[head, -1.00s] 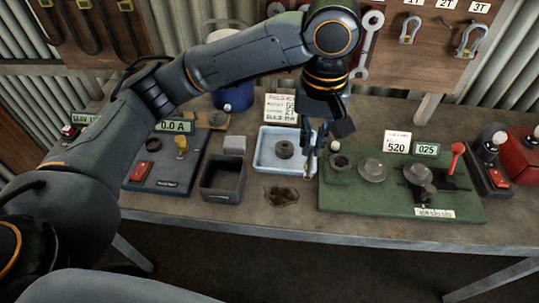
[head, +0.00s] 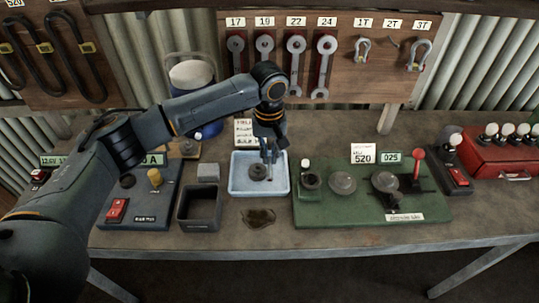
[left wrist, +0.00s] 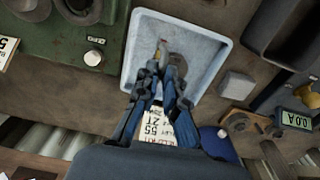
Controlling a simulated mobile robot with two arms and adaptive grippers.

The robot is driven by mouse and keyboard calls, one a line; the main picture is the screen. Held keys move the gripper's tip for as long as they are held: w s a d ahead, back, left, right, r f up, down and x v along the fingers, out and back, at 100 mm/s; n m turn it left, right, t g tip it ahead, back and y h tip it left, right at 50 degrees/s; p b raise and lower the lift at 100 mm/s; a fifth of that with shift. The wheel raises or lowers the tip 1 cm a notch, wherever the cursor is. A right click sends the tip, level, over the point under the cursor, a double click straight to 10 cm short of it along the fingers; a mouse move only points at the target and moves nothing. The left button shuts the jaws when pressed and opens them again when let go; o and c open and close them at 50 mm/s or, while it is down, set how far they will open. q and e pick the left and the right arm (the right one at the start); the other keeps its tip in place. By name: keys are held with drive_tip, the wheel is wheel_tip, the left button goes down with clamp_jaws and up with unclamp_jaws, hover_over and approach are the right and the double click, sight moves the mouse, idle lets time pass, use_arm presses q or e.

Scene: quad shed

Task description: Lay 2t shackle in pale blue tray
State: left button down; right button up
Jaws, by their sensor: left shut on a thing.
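The pale blue tray (head: 282,186) sits at the middle of the bench, with a dark round ring-like part (head: 257,172) in it. My left gripper (head: 268,157) points down over the tray's right half. In the left wrist view, the left gripper (left wrist: 164,80) is shut on a small grey and reddish piece (left wrist: 163,48), seemingly the 2T shackle; the fingers hide most of it. I cannot tell whether it touches the tray floor. The 2T place on the wall board is empty, between the shackles under 1T (head: 362,49) and 3T (head: 419,55). My right gripper is not in view.
A dark open box (head: 199,210) and grey block (head: 208,172) stand left of the tray. A green fixture board (head: 370,205) is close at its right. A card (head: 243,132) stands behind it, and a dark stain (head: 258,217) lies in front.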

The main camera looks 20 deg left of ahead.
use_arm(q)
drive_tip(key=shift+f, duration=0.85)
drive_tip(key=shift+f, duration=0.1)
drive_tip(key=shift+f+p, duration=0.35)
drive_tip(key=shift+p, duration=0.1)
drive_tip(key=shift+f, duration=0.1)
drive_tip(key=c, duration=1.4)
unclamp_jaws()
drive_tip(key=shift+c, duration=0.2)
